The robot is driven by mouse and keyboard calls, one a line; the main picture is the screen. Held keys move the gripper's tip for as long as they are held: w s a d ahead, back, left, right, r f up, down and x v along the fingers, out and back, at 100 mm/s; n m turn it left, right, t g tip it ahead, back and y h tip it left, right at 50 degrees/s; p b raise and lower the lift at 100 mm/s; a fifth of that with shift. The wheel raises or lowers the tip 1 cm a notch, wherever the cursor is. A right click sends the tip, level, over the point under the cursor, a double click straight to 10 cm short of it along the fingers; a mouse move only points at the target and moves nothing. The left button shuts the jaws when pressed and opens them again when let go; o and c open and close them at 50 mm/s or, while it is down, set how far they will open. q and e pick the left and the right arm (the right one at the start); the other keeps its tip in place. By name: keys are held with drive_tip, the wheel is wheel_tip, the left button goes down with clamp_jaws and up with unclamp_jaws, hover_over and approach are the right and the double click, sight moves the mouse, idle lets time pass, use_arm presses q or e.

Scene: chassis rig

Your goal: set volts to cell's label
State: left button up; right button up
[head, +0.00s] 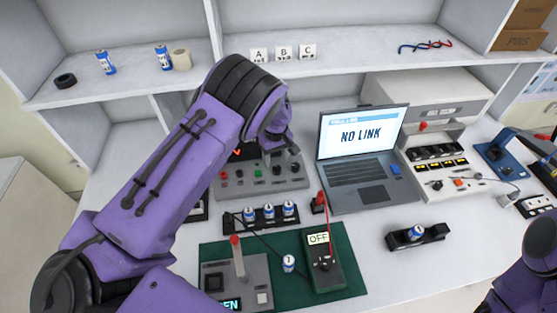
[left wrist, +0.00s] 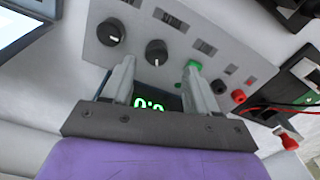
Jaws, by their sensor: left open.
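A grey bench power supply (head: 262,184) stands at the middle back of the bench, partly hidden by my left arm. In the left wrist view its panel (left wrist: 97,43) has two black knobs, a green button and a display (left wrist: 150,104) with green digits that look like 0.0, partly covered. My left gripper (head: 279,148) is over the panel; in the left wrist view it (left wrist: 158,78) is open, its fingertips either side of and just short of one knob (left wrist: 157,52). A blue and white cell (head: 417,233) sits in a black holder (head: 403,241) at right. Its label is too small to read.
A laptop (head: 361,138) reading NO LINK stands right of the supply. A rack of cells (head: 268,213) is in front. A green mat (head: 338,284) holds a multimeter (head: 325,264) showing OFF and a loose cell (head: 288,263). Bench is clear around the black holder.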

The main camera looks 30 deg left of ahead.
sight(277, 167)
use_arm(q)
drive_tip(key=shift+s+d+f+p, duration=0.15)
drive_tip(key=shift+s+f, duration=0.2)
drive_tip(key=shift+f, duration=0.2)
drive_tip(key=shift+s+f+p, duration=0.15)
drive_tip(key=shift+s+f, duration=0.15)
drive_tip(key=shift+f, duration=0.25)
drive_tip(key=w+f, duration=0.2)
drive_tip(key=f, duration=0.1)
drive_tip(key=shift+w+f, duration=0.1)
drive_tip(key=shift+f, duration=0.1)
drive_tip(key=shift+s+r, duration=0.25)
drive_tip(key=shift+c, duration=0.6)
drive_tip(key=shift+s+r, duration=0.15)
drive_tip(key=shift+s, duration=0.05)
drive_tip(key=c, duration=0.9)
drive_tip(key=shift+w, duration=0.1)
use_arm(e)
drive_tip(key=shift+s+d+r, duration=0.15)
drive_tip(key=shift+s+r, duration=0.5)
drive_tip(key=shift+s, duration=0.05)
